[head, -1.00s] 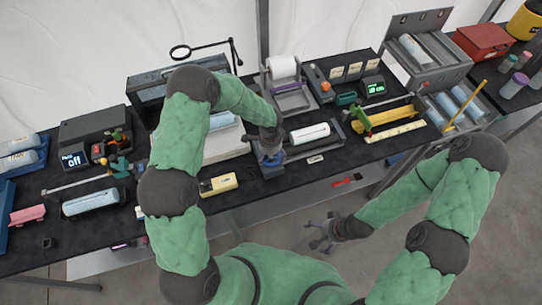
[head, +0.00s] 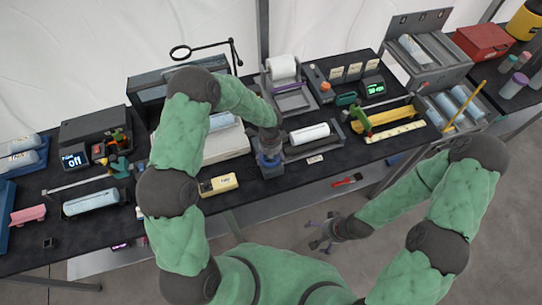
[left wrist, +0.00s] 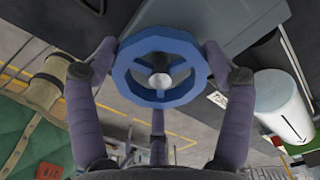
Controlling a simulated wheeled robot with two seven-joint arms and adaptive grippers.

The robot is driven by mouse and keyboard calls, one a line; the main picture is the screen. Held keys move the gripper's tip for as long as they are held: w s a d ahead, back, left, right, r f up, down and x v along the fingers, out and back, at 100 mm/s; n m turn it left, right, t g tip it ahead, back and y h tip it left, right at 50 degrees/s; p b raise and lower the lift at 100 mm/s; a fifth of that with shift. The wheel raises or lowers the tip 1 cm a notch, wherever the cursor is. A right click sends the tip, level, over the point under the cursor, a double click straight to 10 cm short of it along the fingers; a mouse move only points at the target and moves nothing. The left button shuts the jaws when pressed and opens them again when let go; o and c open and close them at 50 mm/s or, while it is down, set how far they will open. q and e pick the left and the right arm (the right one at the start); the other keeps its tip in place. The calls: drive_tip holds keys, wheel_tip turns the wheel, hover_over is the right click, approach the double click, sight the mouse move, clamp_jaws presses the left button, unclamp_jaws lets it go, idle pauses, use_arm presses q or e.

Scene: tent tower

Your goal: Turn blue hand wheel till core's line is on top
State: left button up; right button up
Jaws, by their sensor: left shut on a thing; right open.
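The blue hand wheel (left wrist: 192,84) fills the middle of the left wrist view, with a pale round hub at its centre. My left gripper (head: 268,160) is shut on the wheel, with its purple-grey fingers around the rim. The white core (head: 310,134) lies in its grey holder just right of the wheel. I cannot tell from the head view whether that line is on top. My right gripper (head: 325,236) is open and empty, in front of the table's edge.
A red-handled tool (head: 347,181) lies near the front edge. A yellow fixture (head: 385,118) stands right of the core. A magnifier (head: 181,53) stands at the back.

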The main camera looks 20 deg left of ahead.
use_arm(q)
drive_tip(key=shift+s+a+f, duration=0.2)
drive_tip(key=shift+s+f, duration=0.05)
drive_tip(key=shift+s, duration=0.05)
drive_tip(key=o, duration=0.8)
drive_tip(key=shift+o, duration=1.2)
drive_tip(key=shift+w+a+r, duration=0.1)
drive_tip(key=shift+w+a, duration=0.05)
drive_tip(key=shift+a, duration=0.05)
drive_tip(key=shift+d, duration=0.1)
drive_tip(key=shift+d+r, duration=0.1)
drive_tip(key=shift+r, duration=0.05)
drive_tip(key=shift+w+r, duration=0.15)
drive_tip(key=shift+r, duration=0.05)
wheel_tip(320, 180, up, 11)
drive_tip(key=shift+r, duration=0.15)
